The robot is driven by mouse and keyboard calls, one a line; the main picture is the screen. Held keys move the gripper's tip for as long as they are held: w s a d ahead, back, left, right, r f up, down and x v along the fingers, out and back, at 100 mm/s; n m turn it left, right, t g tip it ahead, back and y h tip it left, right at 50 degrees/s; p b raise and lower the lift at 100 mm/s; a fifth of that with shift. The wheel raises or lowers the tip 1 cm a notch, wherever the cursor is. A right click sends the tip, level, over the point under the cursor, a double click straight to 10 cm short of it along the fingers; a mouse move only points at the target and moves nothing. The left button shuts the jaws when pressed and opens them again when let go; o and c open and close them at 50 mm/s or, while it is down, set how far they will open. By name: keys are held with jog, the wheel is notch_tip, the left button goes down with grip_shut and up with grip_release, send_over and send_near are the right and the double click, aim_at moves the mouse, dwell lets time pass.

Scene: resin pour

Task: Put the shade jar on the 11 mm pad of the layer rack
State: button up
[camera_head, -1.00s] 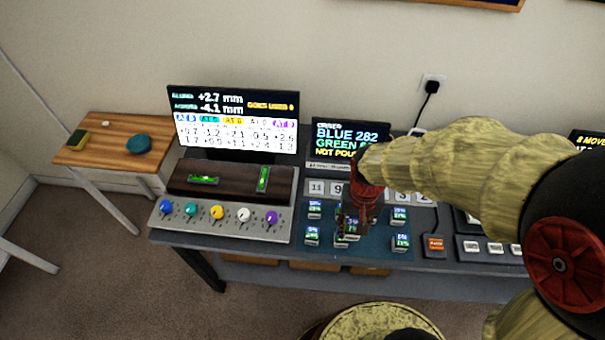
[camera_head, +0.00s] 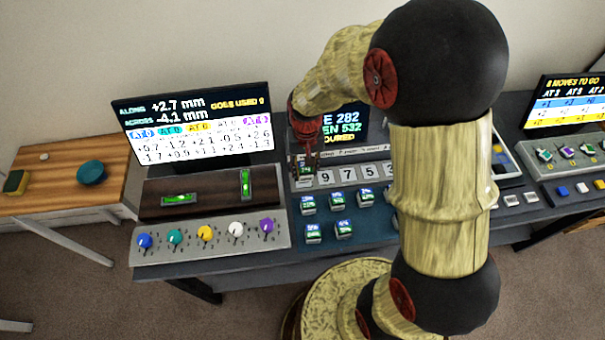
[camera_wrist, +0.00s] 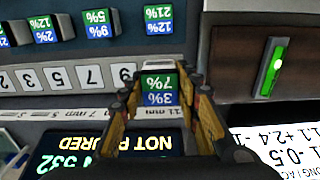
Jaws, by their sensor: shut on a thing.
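My gripper (camera_head: 305,162) is shut on the shade jar (camera_wrist: 159,88), a small block with a green and blue label reading 7% and 3%. The layer rack (camera_head: 350,174) is the row with number tiles 9, 7, 5 and 3. My gripper is at its left end, by the 11 mm place. In the wrist view the jar is between the two fingers, beside the upside-down "11 mm" label (camera_wrist: 170,112). The pad itself is mostly hidden by the jar and fingers. I cannot tell whether the jar touches it.
Several other jars (camera_head: 308,204) stand in front of the rack. A dark screen (camera_head: 347,121) rises close behind it. A brown level board (camera_head: 210,191) and a knob panel (camera_head: 208,240) are at the left. My arm hides the rack's right side.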

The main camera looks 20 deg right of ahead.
aim_at(303, 168)
jog(key=w+f, duration=0.2)
jog(key=f, duration=0.1)
jog(key=w+f+b, duration=0.1)
jog(key=shift+w+d+f, duration=0.15)
jog(key=shift+d, duration=0.1)
jog(key=shift+w+f+b, duration=0.15)
jog(key=shift+f+b, duration=0.45)
jog(key=shift+f, duration=1.05)
jog(key=shift+f, duration=0.2)
jog(key=o, duration=1.3)
